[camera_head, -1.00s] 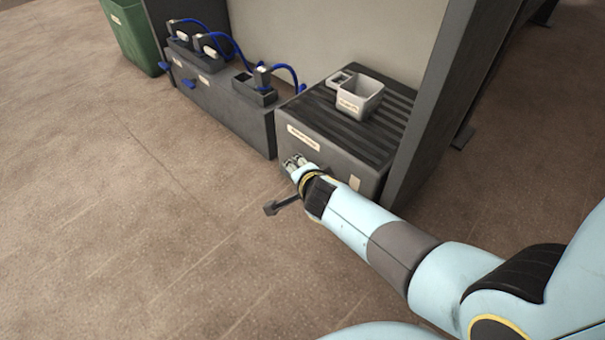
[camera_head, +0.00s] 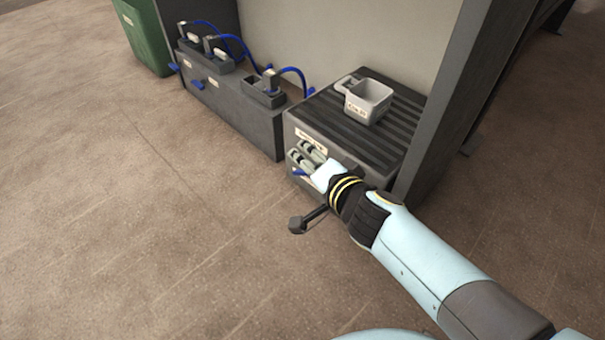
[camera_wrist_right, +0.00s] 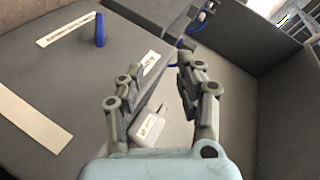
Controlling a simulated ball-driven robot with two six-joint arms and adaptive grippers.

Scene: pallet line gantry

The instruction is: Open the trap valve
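A grey box with a ribbed dark top (camera_head: 395,135) stands on the floor, with a pale label on its front. A small blue handle (camera_head: 300,173) shows low on that front, partly hidden by my right gripper (camera_head: 305,154); I take it as the trap valve's handle. In the right wrist view the blue handle (camera_wrist_right: 100,30) sits on a grey face near a pale label. My right gripper (camera_wrist_right: 160,88) is open, its fingers apart, with the handle beyond and to the left of them. They do not hold it. My left gripper is not in view.
A pale cup (camera_head: 368,100) stands on the ribbed top. A long grey box (camera_head: 235,115) with blue handles and hoses stands to the left, near a green bin (camera_head: 143,38). A dark post (camera_head: 440,100) rises at right. Floor in front is mostly clear.

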